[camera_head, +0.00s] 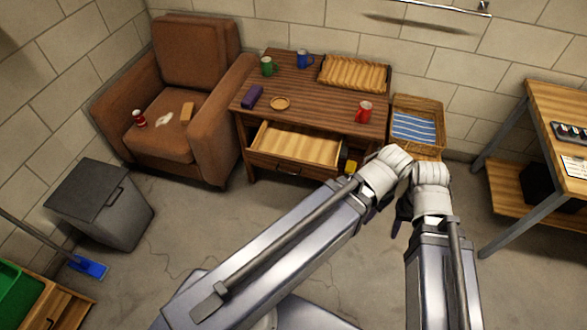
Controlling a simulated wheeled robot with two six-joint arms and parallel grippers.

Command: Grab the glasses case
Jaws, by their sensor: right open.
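A purple oblong case (252,96), which looks like the glasses case, lies on the left part of the wooden desk (325,115). Nothing is touching it from my arms. My right gripper (399,213) shows as dark fingers beside my right wrist, in front of the desk's right side. It is open and well apart from the case. My left arm reaches in from the lower left, and its gripper is mostly hidden behind its own links.
The desk drawer (298,145) stands open and looks empty. An armchair (212,140) stands left; open floor lies in front.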

